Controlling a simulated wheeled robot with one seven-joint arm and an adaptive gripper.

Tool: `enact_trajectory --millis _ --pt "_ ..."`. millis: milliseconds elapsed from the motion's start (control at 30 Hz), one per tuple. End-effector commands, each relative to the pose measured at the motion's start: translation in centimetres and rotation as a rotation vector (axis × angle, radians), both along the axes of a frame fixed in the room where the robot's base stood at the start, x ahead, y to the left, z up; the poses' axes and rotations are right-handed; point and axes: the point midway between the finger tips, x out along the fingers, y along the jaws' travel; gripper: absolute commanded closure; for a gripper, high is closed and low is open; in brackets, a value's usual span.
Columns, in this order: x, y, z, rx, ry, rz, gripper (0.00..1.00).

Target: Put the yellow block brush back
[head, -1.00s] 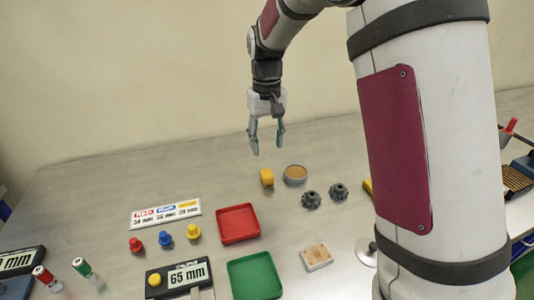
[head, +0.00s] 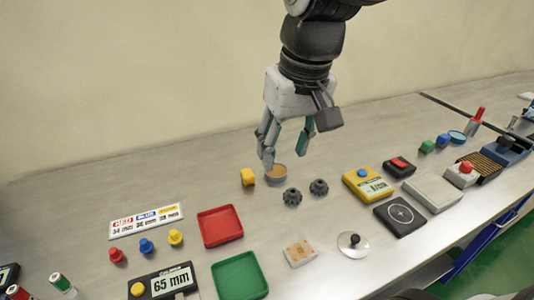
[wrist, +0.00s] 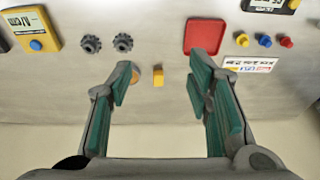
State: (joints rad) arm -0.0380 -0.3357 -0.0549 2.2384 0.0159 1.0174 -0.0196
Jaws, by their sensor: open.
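Bristles cannot be made out.
Two dark knobbed wheels (head: 292,197) sit right of the dish. A red tray (head: 220,226) and green tray (head: 239,275) lie in front, with coloured pegs (head: 147,246) left. A yellow gauge box (head: 370,185) and other devices stand right. The bench left of the block is clear.

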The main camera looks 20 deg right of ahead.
Motion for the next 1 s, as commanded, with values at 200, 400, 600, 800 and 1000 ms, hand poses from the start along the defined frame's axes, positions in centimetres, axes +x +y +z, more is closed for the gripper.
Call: enact_trajectory --millis 200,400,600,800,1000 --pt "-6.8 0.0 -0.6 -0.016 -0.078 0.0 0.54" --pt "-10.3 -0.1 -1.9 -0.029 -0.119 -0.003 0.54" --pt "-11.2 -0.1 -2.4 -0.034 -0.129 -0.004 0.54" --pt "-11.2 -0.1 -2.4 -0.034 -0.129 -0.004 0.54" --pt "-11.3 -0.1 -1.4 -0.035 -0.144 -0.003 0.54"
